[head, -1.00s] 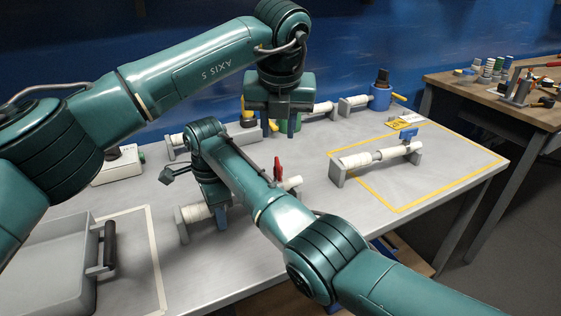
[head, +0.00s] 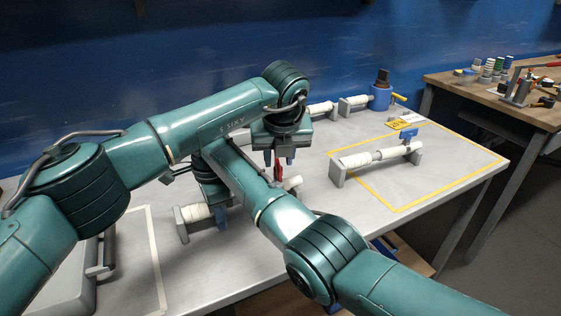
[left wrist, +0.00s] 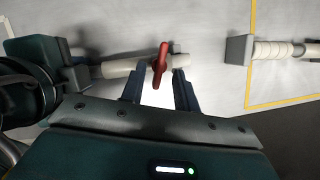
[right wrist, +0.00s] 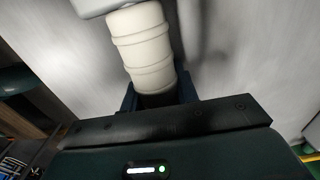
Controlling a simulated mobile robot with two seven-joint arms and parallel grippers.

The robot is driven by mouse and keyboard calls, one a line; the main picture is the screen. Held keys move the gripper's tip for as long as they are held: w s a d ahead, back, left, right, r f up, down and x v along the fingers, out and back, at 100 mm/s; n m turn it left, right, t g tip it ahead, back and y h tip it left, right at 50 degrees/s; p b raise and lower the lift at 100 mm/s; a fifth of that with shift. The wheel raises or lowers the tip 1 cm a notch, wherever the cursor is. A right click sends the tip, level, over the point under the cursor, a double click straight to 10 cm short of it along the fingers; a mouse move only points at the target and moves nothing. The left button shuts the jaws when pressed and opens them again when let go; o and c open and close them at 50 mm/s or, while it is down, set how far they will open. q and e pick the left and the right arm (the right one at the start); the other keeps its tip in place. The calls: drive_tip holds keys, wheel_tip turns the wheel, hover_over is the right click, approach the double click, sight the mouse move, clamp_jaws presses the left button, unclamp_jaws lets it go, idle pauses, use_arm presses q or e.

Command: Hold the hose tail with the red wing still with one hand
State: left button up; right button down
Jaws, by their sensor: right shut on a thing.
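The white ribbed hose tail (head: 194,212) lies level in a grey stand (head: 183,226) near the table's middle left. Its red wing (head: 277,174) stands up at the right end and shows in the left wrist view (left wrist: 160,66). My right gripper (head: 221,216) is shut on the ribbed white tail, seen close in the right wrist view (right wrist: 140,42). My left gripper (head: 279,160) is open and points down above the red wing. In the left wrist view, the wing appears between and slightly beyond its fingertips. My right arm hides the middle of the assembly.
A similar white assembly with a blue wing (head: 382,153) lies inside a yellow outline at right. A blue vessel (head: 380,97) and white pieces stand at the back. A grey case (head: 65,292) sits front left. My left arm crosses above the right one.

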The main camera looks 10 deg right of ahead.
use_arm(q)
drive_tip(key=shift+x, duration=1.2)
clamp_jaws()
